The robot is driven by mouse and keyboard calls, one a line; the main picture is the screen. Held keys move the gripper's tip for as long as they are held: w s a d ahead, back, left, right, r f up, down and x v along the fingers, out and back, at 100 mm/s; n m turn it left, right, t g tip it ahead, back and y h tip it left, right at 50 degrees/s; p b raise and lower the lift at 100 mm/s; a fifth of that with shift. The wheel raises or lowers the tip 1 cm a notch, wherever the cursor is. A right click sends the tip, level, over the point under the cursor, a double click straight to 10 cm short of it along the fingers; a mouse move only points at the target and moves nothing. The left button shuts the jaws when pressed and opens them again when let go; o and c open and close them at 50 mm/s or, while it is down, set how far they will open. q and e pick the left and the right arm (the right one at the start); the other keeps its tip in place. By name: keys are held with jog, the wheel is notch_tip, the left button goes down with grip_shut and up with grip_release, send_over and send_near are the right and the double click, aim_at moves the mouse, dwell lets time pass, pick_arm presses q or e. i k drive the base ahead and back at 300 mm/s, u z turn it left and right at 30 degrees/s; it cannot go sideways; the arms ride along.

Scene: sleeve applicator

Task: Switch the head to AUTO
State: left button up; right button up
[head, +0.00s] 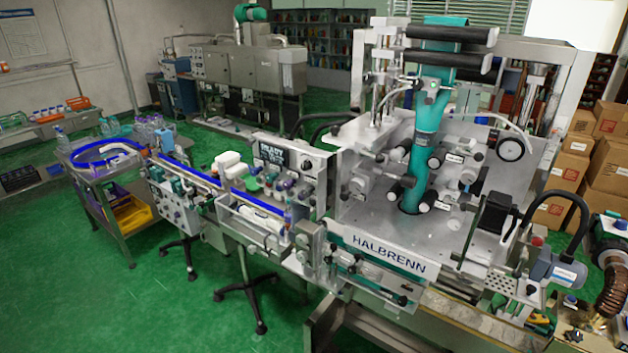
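The sleeve applicator (388,254), marked HALBRENN, stands at the right of the head view. A teal sleeve (425,125) runs down through its upper part. A grey control panel (318,192) stands to its left, above the blue conveyor. The panel has a small dark display (272,156) with white text, a dark round knob (306,166) and several small knobs or buttons below. The labels and the position of any selector are too small to read. Neither of my grippers shows in this view.
A blue-edged conveyor (190,172) runs from a cart (122,222) with bottles to the applicator. A second box with knobs (170,203) hangs on the conveyor's near side. Cardboard boxes (610,165) are stacked at the right. The green floor (120,310) at front left is clear.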

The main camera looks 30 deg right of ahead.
aim_at(307, 165)
jog(key=z, duration=0.8)
jog(key=i, duration=0.7)
jog(key=u, duration=0.3)
